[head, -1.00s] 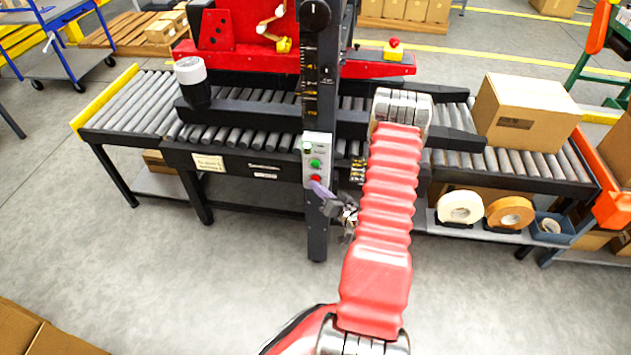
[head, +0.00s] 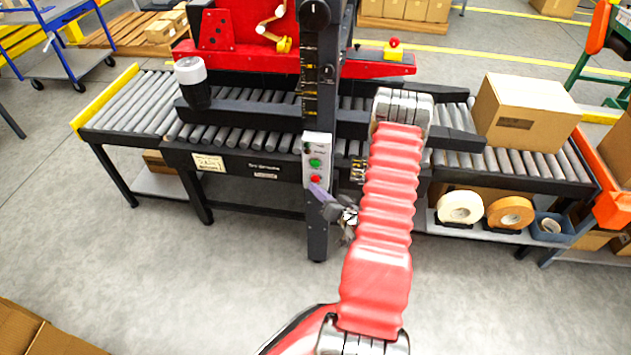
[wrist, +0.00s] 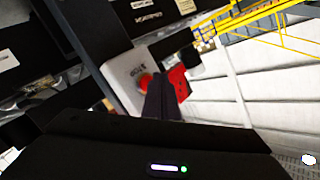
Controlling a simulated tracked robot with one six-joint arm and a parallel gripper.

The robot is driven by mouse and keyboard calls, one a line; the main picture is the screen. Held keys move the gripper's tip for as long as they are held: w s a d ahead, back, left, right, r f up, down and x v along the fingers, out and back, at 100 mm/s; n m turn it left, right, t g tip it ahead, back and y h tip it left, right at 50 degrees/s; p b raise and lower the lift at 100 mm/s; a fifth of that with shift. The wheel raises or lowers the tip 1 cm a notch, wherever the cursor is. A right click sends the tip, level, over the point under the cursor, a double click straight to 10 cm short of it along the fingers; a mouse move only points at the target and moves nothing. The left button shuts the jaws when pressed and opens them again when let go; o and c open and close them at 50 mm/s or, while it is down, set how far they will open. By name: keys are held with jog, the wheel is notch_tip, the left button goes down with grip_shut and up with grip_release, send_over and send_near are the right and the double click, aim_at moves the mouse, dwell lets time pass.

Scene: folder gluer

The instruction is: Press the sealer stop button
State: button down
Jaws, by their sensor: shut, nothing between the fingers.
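The sealer's pale grey control box (head: 317,148) is mounted on the dark upright post. It carries a green button (head: 314,163) and, below it, the red stop button (head: 316,180). My gripper (head: 316,188) is shut and empty, its tip just below the red button. In the wrist view the red button (wrist: 145,82) shows on the box (wrist: 122,72), partly behind the dark fingers (wrist: 158,84). The fingertips lie close to the button's right side there. I cannot tell whether they touch it.
The roller conveyor (head: 250,125) runs behind the post, with a carton (head: 525,112) on its right part. Tape rolls (head: 460,207) sit on a low shelf at right. A red emergency button (head: 394,43) stands on the machine's red beam. The floor in front is clear.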

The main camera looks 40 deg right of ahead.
jog(key=shift+s+a, duration=0.95)
jog(key=shift+a, duration=0.25)
jog(key=shift+s+a, duration=0.9)
jog(key=shift+a, duration=0.25)
